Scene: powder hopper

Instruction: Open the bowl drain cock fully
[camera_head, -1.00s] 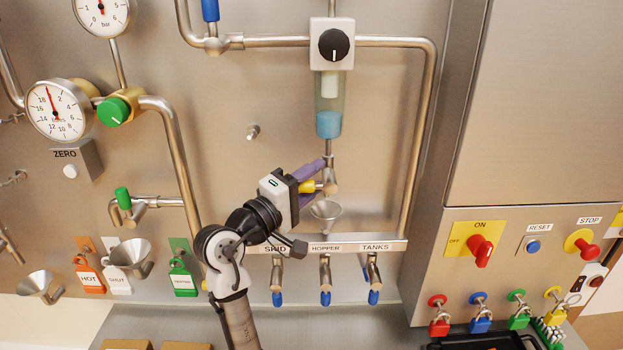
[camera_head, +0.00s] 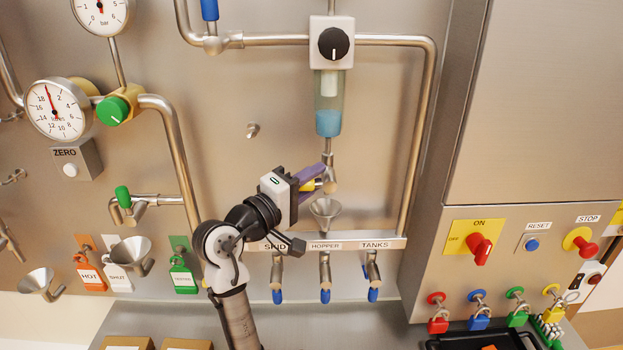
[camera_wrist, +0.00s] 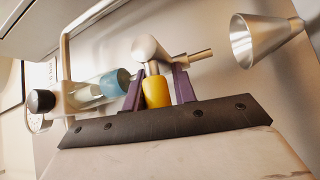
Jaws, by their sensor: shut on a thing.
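The bowl drain cock (camera_head: 330,180) sits on the pipe below the clear filter bowl (camera_head: 328,105), which holds blue liquid at its bottom. In the wrist view, the cock's round metal body (camera_wrist: 148,50) has a yellow lever (camera_wrist: 157,92) that points toward my gripper. My gripper (camera_head: 317,177) comes from the lower left with its purple fingers on either side of the lever. The wrist view shows the fingers (camera_wrist: 159,80) shut on the yellow lever. In the head view the fingers partly hide the lever (camera_head: 308,185).
A metal funnel (camera_head: 325,210) is just below the cock. Three blue-tipped taps (camera_head: 325,275) hang under the labelled rail (camera_head: 350,245). A vertical pipe (camera_head: 420,140) stands to the right. A black knob (camera_head: 334,44) is above the bowl. Bare panel lies left of the bowl.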

